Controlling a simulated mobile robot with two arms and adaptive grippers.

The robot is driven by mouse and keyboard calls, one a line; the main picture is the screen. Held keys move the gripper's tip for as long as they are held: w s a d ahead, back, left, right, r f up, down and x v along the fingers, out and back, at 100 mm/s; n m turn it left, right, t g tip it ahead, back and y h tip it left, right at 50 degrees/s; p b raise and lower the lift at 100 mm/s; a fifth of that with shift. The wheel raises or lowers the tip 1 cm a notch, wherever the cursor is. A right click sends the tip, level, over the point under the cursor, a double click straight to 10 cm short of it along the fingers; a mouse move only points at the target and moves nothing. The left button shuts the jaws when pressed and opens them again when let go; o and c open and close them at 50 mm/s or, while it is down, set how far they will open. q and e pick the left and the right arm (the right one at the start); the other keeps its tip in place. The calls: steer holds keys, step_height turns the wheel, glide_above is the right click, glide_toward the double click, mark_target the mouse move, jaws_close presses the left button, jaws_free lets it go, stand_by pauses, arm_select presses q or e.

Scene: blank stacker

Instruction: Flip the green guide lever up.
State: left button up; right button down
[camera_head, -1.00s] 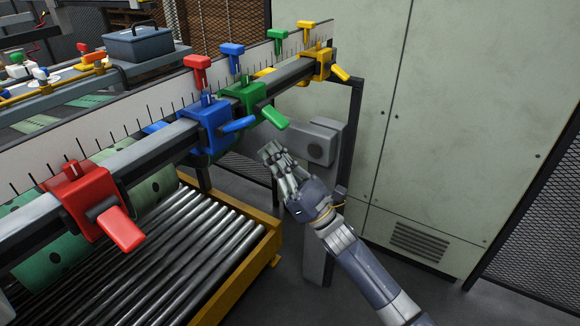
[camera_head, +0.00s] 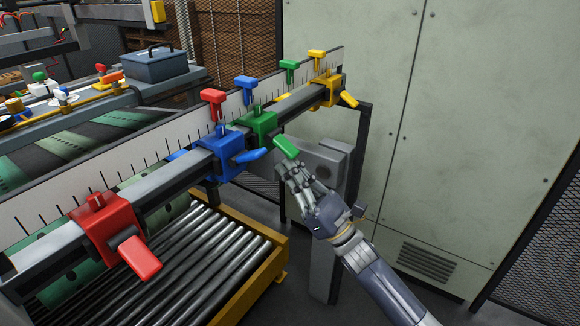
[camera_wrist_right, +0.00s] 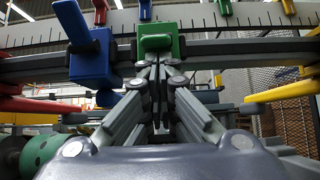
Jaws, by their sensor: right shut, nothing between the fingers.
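The green guide (camera_head: 262,127) sits on the dark rail, and its green lever (camera_head: 287,147) sticks out to the lower right, sloping down. My right gripper (camera_head: 291,174) is just below the lever's tip, fingers pointing up at it. Its fingers are shut with nothing between them. In the head view I cannot tell whether they touch the lever. In the right wrist view the green guide (camera_wrist_right: 159,42) is straight ahead, above the shut fingertips (camera_wrist_right: 158,72). My left gripper is not in view.
On the same rail are a blue guide (camera_head: 222,157) close left of the green one, a red guide (camera_head: 103,222) nearer, and a yellow guide (camera_head: 329,90) farther off. A roller conveyor (camera_head: 200,270) lies below. A grey-green cabinet (camera_head: 450,120) stands right.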

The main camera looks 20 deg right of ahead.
mark_target(296, 152)
steer(key=r+g+h+p, duration=0.1)
steer(key=p, duration=0.2)
steer(key=s+d+r+g+h+p, duration=0.1)
steer(key=g+p, duration=0.1)
steer(key=p, duration=0.2)
steer(key=s+d+r+g+h+p, duration=0.1)
steer(key=p, duration=0.3)
steer(key=shift+s+r+g+h, duration=0.25)
steer(key=shift+r+g+h, duration=0.05)
steer(key=shift+r+g, duration=0.1)
steer(key=shift+s+r, duration=0.1)
steer(key=shift+r, duration=0.05)
steer(key=shift+s+d+r+b, duration=0.15)
steer(key=shift+r+b, duration=0.3)
steer(key=shift+r, duration=0.95)
steer(key=shift+r, duration=0.15)
